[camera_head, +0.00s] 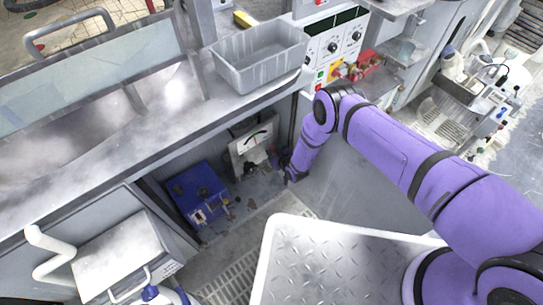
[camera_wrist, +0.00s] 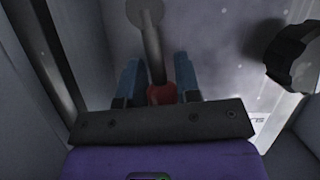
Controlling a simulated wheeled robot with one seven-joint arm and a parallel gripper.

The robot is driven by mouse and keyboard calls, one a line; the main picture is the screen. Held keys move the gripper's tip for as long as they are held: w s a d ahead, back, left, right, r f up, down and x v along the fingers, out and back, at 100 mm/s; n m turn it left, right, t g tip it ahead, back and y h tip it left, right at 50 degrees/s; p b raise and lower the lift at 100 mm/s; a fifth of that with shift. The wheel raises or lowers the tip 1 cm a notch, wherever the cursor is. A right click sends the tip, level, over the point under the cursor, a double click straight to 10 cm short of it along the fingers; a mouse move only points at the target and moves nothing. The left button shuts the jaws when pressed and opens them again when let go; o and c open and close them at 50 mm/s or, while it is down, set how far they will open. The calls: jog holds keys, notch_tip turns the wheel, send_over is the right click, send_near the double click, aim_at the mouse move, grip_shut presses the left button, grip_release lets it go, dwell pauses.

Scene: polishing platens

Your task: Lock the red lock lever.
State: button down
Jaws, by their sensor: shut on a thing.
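In the wrist view, the red lock lever (camera_wrist: 162,94) shows as a red grip at the end of a grey metal rod. The rod runs up to a round grey hub (camera_wrist: 144,12) at the top of the picture. My gripper (camera_wrist: 157,68) has its two blue fingers on either side of the lever's red end and is shut on it. The gripper's dark palm bar hides the lowest part of the red end. In the head view, my purple arm reaches down beside the bench; the gripper and the lever cannot be made out there.
In the wrist view, a dark curved part (camera_wrist: 289,52) stands at the upper right and a dark post (camera_wrist: 45,60) at the left. In the head view, a blue box (camera_head: 197,188) and a gauge unit (camera_head: 252,150) sit under the bench, near my arm. A grey bin (camera_head: 258,75) stands on the bench.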

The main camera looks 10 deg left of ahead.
jog(key=shift+d, duration=0.15)
dwell(0.3)
jog(key=c, duration=0.9)
grip_release()
jog(key=shift+o, duration=0.2)
jog(key=v, duration=1)
jog(key=shift+s+d, duration=0.15)
jog(key=shift+d, duration=0.1)
jog(key=shift+r, duration=0.1)
jog(key=shift+c, duration=0.2)
